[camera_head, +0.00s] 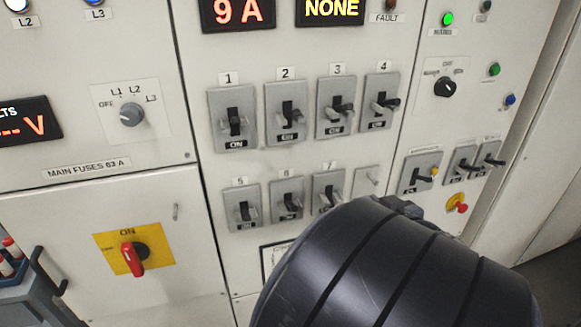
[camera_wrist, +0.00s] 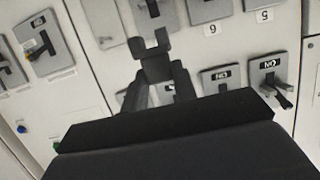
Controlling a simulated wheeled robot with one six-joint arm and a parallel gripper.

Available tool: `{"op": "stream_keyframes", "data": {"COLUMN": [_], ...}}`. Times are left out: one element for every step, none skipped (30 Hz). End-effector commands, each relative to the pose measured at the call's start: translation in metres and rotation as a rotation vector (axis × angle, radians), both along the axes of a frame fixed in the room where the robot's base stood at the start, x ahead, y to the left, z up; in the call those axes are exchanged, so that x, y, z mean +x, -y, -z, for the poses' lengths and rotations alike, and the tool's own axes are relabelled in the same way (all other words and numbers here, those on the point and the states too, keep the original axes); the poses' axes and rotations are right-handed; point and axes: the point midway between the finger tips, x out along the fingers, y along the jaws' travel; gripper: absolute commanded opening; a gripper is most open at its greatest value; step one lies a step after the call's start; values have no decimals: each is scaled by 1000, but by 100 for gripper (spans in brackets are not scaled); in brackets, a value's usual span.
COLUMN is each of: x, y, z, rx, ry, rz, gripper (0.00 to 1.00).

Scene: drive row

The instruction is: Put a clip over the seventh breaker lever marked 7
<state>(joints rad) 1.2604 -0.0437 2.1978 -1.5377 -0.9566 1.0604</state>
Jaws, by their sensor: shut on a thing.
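Breaker 7 (camera_head: 330,192) is in the lower row of the panel, right of breaker 6, its lower right close to my arm's outline. It also shows at the top of the wrist view (camera_wrist: 150,14), where the panel appears upside down. My gripper (camera_wrist: 158,82) is shut on a dark U-shaped clip (camera_wrist: 154,62). The clip's two prongs point up the wrist picture toward breaker 7. A gap shows between the prongs and the lever there; depth is hard to judge. In the head view my dark arm hides the clip and most of the gripper.
Breaker 6 (camera_head: 287,198) and breaker 5 (camera_head: 242,207) stand left of breaker 7. A blank plate (camera_head: 366,181) is on its right. Breaker 3 (camera_head: 336,108) and breaker 4 (camera_head: 381,101) are above. Further right are small switches (camera_head: 421,172) and a red knob (camera_head: 457,203).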

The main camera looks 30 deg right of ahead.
Motion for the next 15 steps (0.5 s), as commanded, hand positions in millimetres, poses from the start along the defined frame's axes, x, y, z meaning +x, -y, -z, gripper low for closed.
{"op": "stream_keyframes", "data": {"x": [10, 15, 22, 28, 33, 41, 47, 53, 62, 68, 75, 85, 93, 100, 110], "y": [1, 2, 3, 5, 6, 8, 9, 10, 13, 15, 16, 19, 20, 22, 24], "z": [1, 1, 1, 1, 1, 1, 1, 1, 1, 1, 1, 2, 1, 2, 1], "rx": [2, 2, 2, 2, 2, 2, 2, 3, 2, 3, 3, 2, 2, 2, 3], "ry": [1, 0, 0, 1, 0, 0, -1, 0, 0, 0, 0, -1, 0, -1, 0], "rz": [-8, -7, -7, -8, -7, -7, -7, -7, -7, -6, -8, -7, -7, -7, -5], "gripper": [4, 4, 4, 4, 4, 4, 4, 4, 4, 4, 4, 4, 4, 4, 4]}}
